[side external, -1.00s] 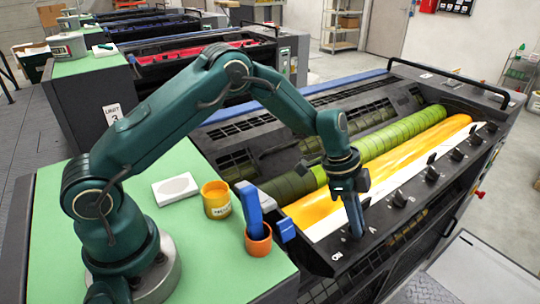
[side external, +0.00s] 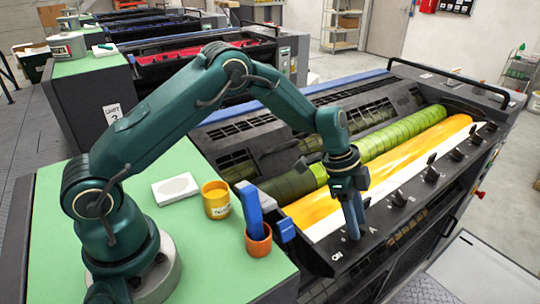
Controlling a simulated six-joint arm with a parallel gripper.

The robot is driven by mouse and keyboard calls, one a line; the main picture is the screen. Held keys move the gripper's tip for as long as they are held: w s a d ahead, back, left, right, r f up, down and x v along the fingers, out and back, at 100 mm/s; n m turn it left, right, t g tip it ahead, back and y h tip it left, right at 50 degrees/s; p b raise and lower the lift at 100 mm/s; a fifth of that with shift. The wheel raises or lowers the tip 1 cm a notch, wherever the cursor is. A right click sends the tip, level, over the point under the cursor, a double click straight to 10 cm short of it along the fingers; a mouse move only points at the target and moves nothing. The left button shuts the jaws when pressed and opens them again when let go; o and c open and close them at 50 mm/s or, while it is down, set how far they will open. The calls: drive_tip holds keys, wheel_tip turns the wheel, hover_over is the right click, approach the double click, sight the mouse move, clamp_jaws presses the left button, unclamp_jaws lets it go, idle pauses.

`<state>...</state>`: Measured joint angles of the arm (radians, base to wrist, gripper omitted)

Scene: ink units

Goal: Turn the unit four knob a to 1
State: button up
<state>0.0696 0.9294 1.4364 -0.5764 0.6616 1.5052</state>
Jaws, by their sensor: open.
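The ink unit in front of me has a row of black knobs along its dark front rail (side external: 425,205). The knob nearest my arm, by the letter A (side external: 371,230), is mostly hidden by my gripper (side external: 354,232). My gripper points down with its blue-grey fingers at that end of the rail. The fingers show a narrow gap and look open; I cannot tell whether they are around the knob or just above it. The knob's setting cannot be read. Other knobs (side external: 399,198) stand free further along the rail.
A yellow-inked roller (side external: 420,172) and a green roller (side external: 395,148) lie behind the rail. On the green top (side external: 190,240) stand a yellow can (side external: 215,205), an orange cup (side external: 258,242) with a blue tool (side external: 249,210), and a white pad (side external: 176,189).

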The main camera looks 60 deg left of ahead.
drive_tip(key=shift+v, duration=2.35)
drive_tip(key=s+a+r+n+t+y, duration=0.15)
drive_tip(key=s+r, duration=0.25)
drive_tip(key=r, duration=0.4)
drive_tip(key=s+a+r+t+h, duration=0.1)
drive_tip(key=s+r+t, duration=0.15)
drive_tip(key=r, duration=0.65)
drive_tip(key=s+a+f+n+y, duration=0.1)
drive_tip(key=s+a+f+n, duration=0.1)
drive_tip(key=s+n, duration=0.3)
drive_tip(key=s+a+f+n+y, duration=0.2)
drive_tip(key=s+n, duration=0.4)
drive_tip(key=s, duration=0.5)
drive_tip(key=shift+s+a+f, duration=0.25)
drive_tip(key=shift+s+a, duration=0.05)
drive_tip(key=shift+a, duration=0.3)
drive_tip(key=shift+n+y, duration=0.25)
